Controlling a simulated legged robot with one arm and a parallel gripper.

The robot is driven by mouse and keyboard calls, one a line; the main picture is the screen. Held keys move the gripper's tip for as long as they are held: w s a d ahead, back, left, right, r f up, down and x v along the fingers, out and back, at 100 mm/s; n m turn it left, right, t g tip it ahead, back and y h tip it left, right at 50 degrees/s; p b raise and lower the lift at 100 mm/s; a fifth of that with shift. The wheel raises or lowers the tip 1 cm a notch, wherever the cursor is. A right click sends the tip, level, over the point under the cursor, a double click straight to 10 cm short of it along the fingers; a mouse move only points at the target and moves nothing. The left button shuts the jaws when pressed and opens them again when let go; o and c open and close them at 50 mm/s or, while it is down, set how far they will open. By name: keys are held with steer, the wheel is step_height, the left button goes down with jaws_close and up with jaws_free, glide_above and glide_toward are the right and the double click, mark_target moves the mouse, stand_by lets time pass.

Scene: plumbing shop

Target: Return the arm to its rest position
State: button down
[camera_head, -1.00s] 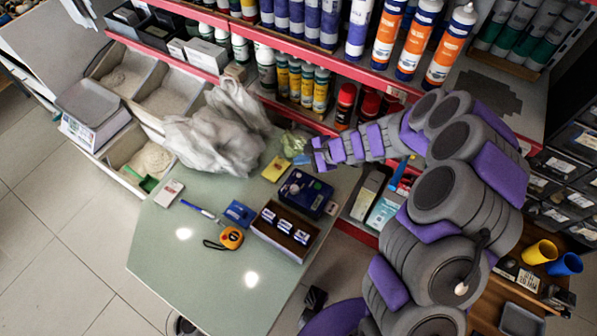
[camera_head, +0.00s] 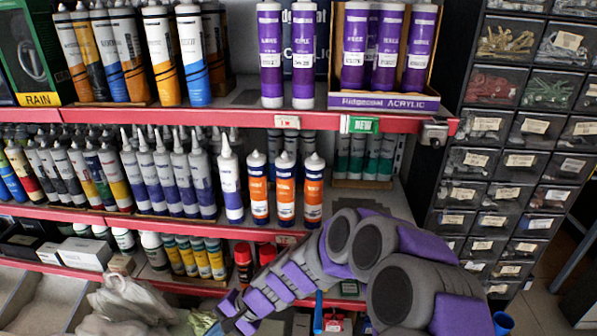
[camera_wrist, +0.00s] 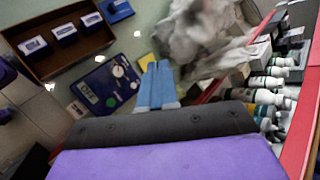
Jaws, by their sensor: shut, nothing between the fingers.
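My arm with its grey and purple links (camera_head: 345,262) reaches from the lower right of the head view toward the bottom left. My gripper's end is low in that view, near the bottom edge. In the wrist view my gripper (camera_wrist: 158,68) shows two light blue fingers side by side, shut and empty. They point toward a yellow pad (camera_wrist: 148,60) and a dark blue device with a display (camera_wrist: 108,86) on the counter. I cannot tell the height above the counter.
A red-edged shelf (camera_head: 150,226) with cartridges and bottles stands behind my arm. Small-parts drawers (camera_head: 480,124) stand at the right. The wrist view shows a tray with small boxes (camera_wrist: 35,70), a crumpled plastic bag (camera_wrist: 205,30) and bottles (camera_wrist: 262,97) at the right.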

steer(key=s+d+r+n+h, duration=0.3)
steer(key=s+d+r+n, duration=0.1)
steer(key=s+d+r, duration=0.6)
steer(key=s+d+h, duration=0.2)
steer(key=s+d, duration=0.2)
steer(key=d, duration=0.3)
steer(key=s+d+r+h, duration=0.1)
steer(key=s+d+h, duration=0.1)
steer(key=s+d, duration=0.3)
steer(key=s+d+r+h, duration=0.1)
steer(key=s+d, duration=0.3)
steer(key=d, duration=0.7)
steer(key=shift+s+d+r+h, duration=0.15)
steer(key=shift+d+r+h, duration=0.1)
steer(key=shift+h, duration=0.45)
